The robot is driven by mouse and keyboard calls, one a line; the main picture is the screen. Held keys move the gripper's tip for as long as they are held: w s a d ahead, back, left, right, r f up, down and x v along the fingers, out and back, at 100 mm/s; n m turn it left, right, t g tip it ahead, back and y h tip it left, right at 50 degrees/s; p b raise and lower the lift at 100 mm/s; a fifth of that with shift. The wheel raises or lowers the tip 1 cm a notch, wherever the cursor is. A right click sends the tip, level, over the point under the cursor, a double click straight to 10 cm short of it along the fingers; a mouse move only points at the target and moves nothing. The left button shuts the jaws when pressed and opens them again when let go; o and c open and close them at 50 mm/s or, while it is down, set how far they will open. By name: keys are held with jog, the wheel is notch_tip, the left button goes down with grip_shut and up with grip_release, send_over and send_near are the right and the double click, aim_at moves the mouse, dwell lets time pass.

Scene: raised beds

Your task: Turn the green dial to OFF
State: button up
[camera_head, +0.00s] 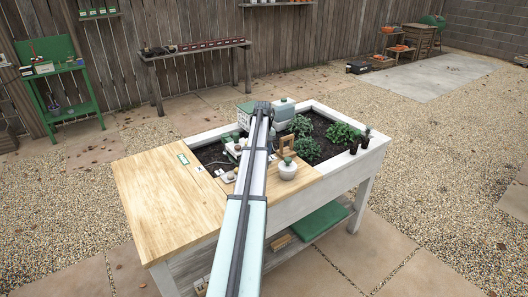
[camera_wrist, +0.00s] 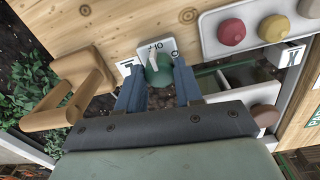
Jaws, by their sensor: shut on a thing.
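The green dial (camera_wrist: 158,76) is in the wrist view, on a small white plate (camera_wrist: 166,46) fixed to pale wood. A white pointer on the dial points up in the picture, toward upside-down lettering on the plate that seems to read OFF. My gripper (camera_wrist: 160,78) has its blue fingers on both sides of the dial and is shut on it. In the head view my arm runs over the planter bed and hides the dial.
A wooden bracket (camera_wrist: 78,92) stands close left of my gripper in the wrist view. A white box with red (camera_wrist: 232,32) and yellow (camera_wrist: 273,28) knobs is at upper right. In the head view a white jar (camera_head: 288,171) and leafy plants (camera_head: 308,148) are right of my arm; the left worktop (camera_head: 160,210) is clear.

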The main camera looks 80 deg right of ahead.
jog(key=o, duration=1)
jog(key=shift+o, duration=0.2)
notch_tip(320, 180, up, 14)
jog(key=shift+w+a, duration=0.15)
jog(key=shift+w, duration=0.05)
jog(key=shift+f, duration=0.1)
dwell(0.3)
